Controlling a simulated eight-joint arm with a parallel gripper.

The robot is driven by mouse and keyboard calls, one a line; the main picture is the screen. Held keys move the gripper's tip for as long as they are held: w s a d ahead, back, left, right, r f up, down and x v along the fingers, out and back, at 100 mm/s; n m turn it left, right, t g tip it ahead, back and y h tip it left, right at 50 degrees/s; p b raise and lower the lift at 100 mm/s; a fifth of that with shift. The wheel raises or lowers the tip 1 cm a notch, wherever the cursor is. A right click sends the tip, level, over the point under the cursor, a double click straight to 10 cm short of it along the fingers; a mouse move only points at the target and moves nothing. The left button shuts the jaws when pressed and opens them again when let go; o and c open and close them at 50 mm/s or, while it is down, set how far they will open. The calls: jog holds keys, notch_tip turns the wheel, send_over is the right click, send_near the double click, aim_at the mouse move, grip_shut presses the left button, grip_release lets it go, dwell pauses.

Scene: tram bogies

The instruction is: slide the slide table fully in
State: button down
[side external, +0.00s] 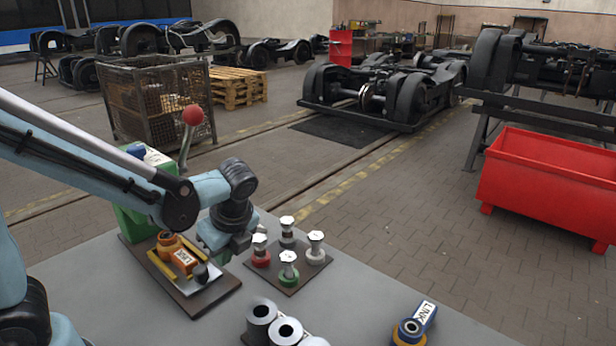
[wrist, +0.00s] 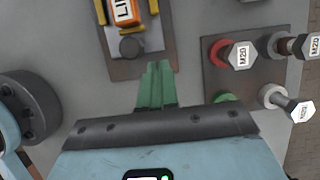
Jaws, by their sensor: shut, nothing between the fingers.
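The slide table (side external: 208,281) is a grey plate on a brown base (side external: 222,292), with a dark round knob (side external: 201,272) at its front end. An orange link (side external: 182,257) with a white label lies behind the knob, between yellow rails (side external: 160,267). The wrist view shows the knob (wrist: 130,47) and part of the orange link (wrist: 122,10). My gripper (side external: 213,243) has green fingers, shut and empty. In the wrist view its fingertips (wrist: 159,66) are just below and right of the knob, apart from it in the picture. I cannot tell their height above it.
A brown plate (side external: 287,276) with several capped bolts on coloured collars stands close to the right. A green box (side external: 130,222) with a red-balled lever (side external: 192,116) is behind the slide. Grey cylinders (side external: 262,311) and a blue link (side external: 424,314) are at the front. Bare table lies between.

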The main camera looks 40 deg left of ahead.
aim_at(202, 257)
jog(key=x, duration=0.4)
jog(key=shift+a+f, duration=0.15)
jog(key=shift+f, duration=0.1)
jog(key=shift+a+r, duration=0.1)
jog(key=shift+a, duration=1.85)
jog(key=shift+a, duration=1.35)
